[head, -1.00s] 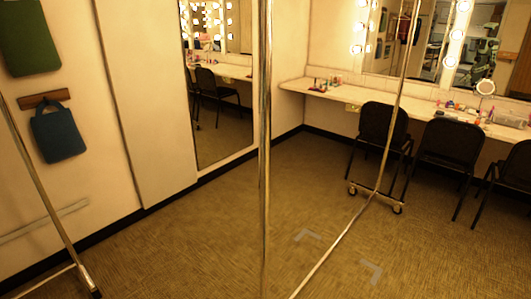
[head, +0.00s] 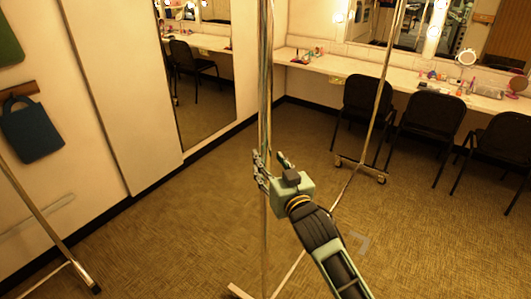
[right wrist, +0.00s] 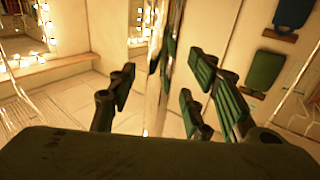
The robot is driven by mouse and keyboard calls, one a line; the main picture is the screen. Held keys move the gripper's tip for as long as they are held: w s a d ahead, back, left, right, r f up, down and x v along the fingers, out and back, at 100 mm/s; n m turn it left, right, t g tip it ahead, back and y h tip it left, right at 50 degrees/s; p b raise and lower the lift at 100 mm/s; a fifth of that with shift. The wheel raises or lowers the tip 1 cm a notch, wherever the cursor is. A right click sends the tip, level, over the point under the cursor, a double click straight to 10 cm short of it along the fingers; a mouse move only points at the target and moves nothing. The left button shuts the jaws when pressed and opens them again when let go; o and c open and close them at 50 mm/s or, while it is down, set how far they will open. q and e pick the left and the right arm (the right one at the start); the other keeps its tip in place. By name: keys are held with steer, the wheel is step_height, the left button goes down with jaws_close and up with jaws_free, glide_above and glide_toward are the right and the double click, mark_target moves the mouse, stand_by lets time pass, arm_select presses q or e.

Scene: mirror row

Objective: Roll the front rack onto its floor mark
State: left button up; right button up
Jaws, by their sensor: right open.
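The front rack has a bright metal near post (head: 265,90), standing upright in mid-view. Its base bar (head: 343,193) runs along the floor to a far end with casters and a second post. My right gripper (head: 268,162) is open at the near post, about mid-height. In the right wrist view the post (right wrist: 157,90) stands between the spread fingers (right wrist: 160,85), with gaps on both sides. Part of a pale floor mark (head: 358,241) shows beside my right forearm; the rest is hidden. My left gripper is out of view.
Another rack (head: 38,222) stands at the left edge. Black chairs (head: 368,105) line the make-up counter (head: 320,66) behind the front rack's far end. A tall mirror (head: 195,85) is on the left wall. The carpet (head: 180,245) between the racks is clear.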

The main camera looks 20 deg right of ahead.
steer(key=shift+w+a+p, duration=0.15)
steer(key=shift+w+p, duration=0.15)
steer(key=shift+w, duration=1.45)
steer(key=shift+c, duration=0.7)
jaws_close()
